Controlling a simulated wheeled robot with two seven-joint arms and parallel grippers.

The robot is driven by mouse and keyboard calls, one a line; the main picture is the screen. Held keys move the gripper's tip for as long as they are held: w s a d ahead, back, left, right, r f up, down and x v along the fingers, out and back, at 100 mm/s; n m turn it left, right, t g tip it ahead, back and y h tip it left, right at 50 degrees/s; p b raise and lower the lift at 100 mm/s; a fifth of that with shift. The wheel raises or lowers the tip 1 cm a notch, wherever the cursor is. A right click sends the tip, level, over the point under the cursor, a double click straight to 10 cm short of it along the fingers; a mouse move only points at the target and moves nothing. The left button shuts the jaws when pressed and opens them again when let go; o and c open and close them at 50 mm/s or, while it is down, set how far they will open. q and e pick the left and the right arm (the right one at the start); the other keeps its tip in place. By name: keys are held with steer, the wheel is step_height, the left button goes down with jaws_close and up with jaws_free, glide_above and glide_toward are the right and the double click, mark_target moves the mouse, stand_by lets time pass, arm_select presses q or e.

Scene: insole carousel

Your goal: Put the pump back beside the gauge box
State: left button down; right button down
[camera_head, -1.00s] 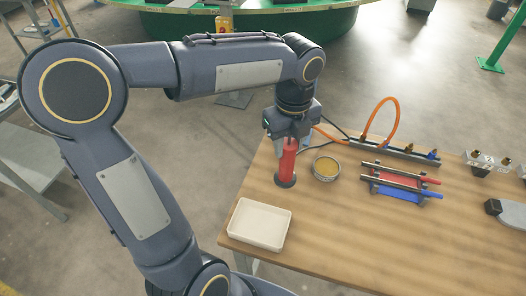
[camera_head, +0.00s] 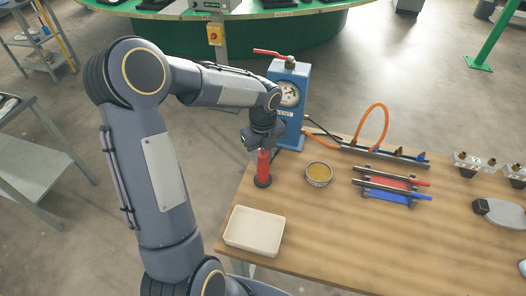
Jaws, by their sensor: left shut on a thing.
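The pump (camera_head: 263,168) is a red upright cylinder with a dark round base, near the left edge of the wooden table. My left gripper (camera_head: 262,147) is shut on its upper part from above. I cannot tell whether the base touches the table. The gauge box (camera_head: 290,97) is blue with a round dial and a red lever on top. It stands behind the pump, a little to the right, partly covered by my left arm. My right gripper is not in view.
A white tray (camera_head: 255,231) lies in front of the pump and a bowl (camera_head: 318,174) of yellowish content stands right of it. An orange hose (camera_head: 386,122), a manifold rail (camera_head: 384,157) and red and blue handled tools (camera_head: 392,185) are further right. Table space (camera_head: 330,225) at front centre is clear.

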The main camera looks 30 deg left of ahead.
arm_select(q)
steer(key=shift+f, duration=0.15)
steer(key=c, duration=0.9)
jaws_free()
step_height(320, 180, up, 12)
steer(key=shift+r+b, duration=0.1)
steer(key=shift+b, duration=0.2)
steer(key=s+d+n+t+h, duration=0.2)
steer(key=s+d+n, duration=0.1)
steer(key=s+n, duration=0.8)
steer(key=s+d+f+n+t+h, duration=0.1)
steer(key=s+d+n+t, duration=0.2)
steer(key=s+n, duration=0.8)
steer(key=shift+d+n+t+h, duration=0.35)
steer(key=shift+d+n, duration=0.35)
steer(key=shift+n, duration=1.4)
